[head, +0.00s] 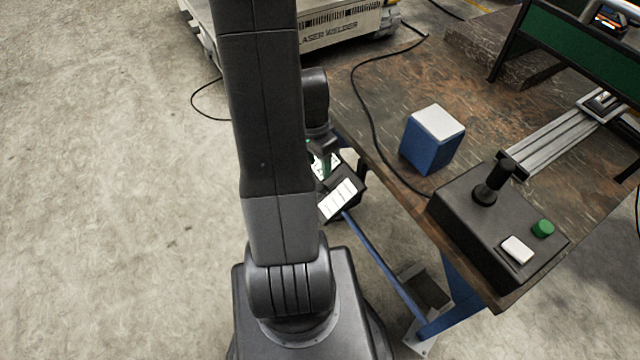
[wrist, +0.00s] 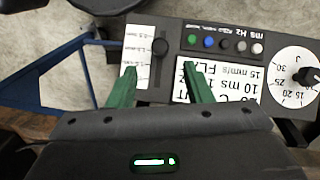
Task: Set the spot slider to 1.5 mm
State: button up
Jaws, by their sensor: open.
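The spot slider's round black knob (wrist: 160,47) stands in a dark slot on the control panel in the wrist view, in the slot's upper part as pictured. The white scale (wrist: 138,45) lies just left of the slot; its mm markings appear upside down and are too small to read surely. My gripper (wrist: 160,66) is open, with its two green fingers to the left and right of the slot and the knob just beyond their tips in the picture. I cannot tell how high the fingers are above the panel. In the head view the panel (head: 338,200) is partly hidden by my arm.
The panel also has several coloured buttons (wrist: 224,44), a display (wrist: 225,82) and a round dial (wrist: 300,77) right of the slider. A brown workbench (head: 390,90) carries a blue box (head: 432,145) and a joystick box (head: 480,225). Open floor (head: 110,200) lies to the left.

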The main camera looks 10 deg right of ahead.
aim_at(321, 186)
jog(key=f, duration=0.5)
jog(key=s+f+b, duration=0.1)
jog(key=f, duration=0.2)
jog(key=shift+d+f, duration=0.2)
jog(key=shift+w, duration=0.1)
jog(key=shift+c, duration=0.5)
